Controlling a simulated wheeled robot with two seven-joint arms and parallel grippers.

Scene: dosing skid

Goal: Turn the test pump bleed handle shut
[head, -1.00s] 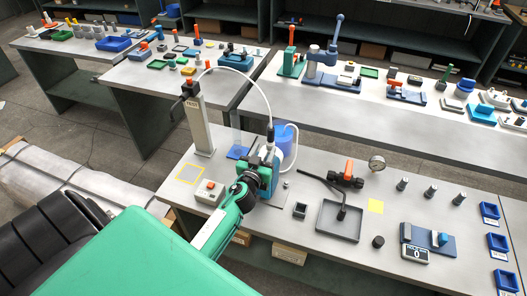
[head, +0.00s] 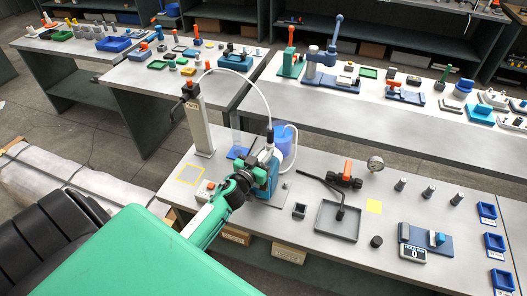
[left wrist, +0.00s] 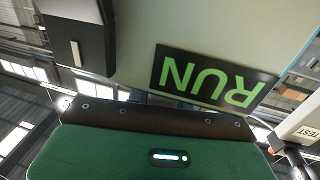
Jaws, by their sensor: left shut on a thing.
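The left wrist view shows a pale face with an upside-down RUN label (left wrist: 215,78) close to the gripper. My right gripper is out of view.
A pressure gauge (head: 375,163) stands behind the valve. A grey column (head: 198,125) with an orange-topped head and a white hose stands at the back left.

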